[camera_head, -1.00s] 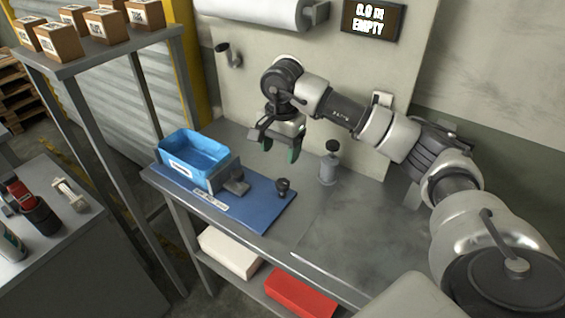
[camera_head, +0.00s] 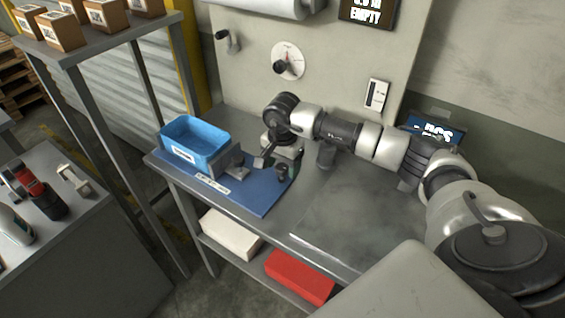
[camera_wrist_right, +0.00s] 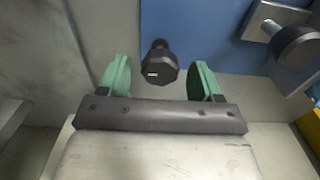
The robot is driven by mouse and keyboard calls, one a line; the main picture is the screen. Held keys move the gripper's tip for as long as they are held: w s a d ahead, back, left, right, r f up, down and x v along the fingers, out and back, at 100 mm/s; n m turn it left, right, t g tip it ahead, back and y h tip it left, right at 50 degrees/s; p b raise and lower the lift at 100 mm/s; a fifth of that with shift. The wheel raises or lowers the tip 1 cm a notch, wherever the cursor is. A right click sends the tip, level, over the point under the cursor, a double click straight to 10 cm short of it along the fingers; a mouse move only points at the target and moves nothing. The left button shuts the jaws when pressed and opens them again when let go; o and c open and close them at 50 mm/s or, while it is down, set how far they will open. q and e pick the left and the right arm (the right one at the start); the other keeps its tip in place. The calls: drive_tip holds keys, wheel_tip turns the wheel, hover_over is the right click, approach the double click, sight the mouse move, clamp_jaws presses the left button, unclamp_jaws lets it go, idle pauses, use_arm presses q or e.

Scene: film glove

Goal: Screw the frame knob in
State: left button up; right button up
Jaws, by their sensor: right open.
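A small black knob (camera_head: 282,173) stands near the right end of the blue mat (camera_head: 256,202) on the workbench. My right gripper (camera_head: 279,165) is low over that end of the mat, with its open fingers close around the knob. In the right wrist view the black faceted knob (camera_wrist_right: 160,66) sits between the two green fingertips of my open right gripper (camera_wrist_right: 159,77), with a gap on each side. A grey metal block (camera_head: 230,163) stands beside the blue bin; a dark round part shows at its place in the wrist view (camera_wrist_right: 293,46). My left gripper is out of view.
A blue bin (camera_head: 194,143) stands at the mat's left end. A dark post (camera_head: 326,155) is partly hidden behind my right arm. The wall panel carries a crank (camera_head: 229,42) and a round dial (camera_head: 288,62). The bench (camera_head: 360,222) is clear at right.

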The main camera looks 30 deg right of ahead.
drive_tip(key=shift+c, duration=1.7)
drive_tip(key=c, duration=0.6)
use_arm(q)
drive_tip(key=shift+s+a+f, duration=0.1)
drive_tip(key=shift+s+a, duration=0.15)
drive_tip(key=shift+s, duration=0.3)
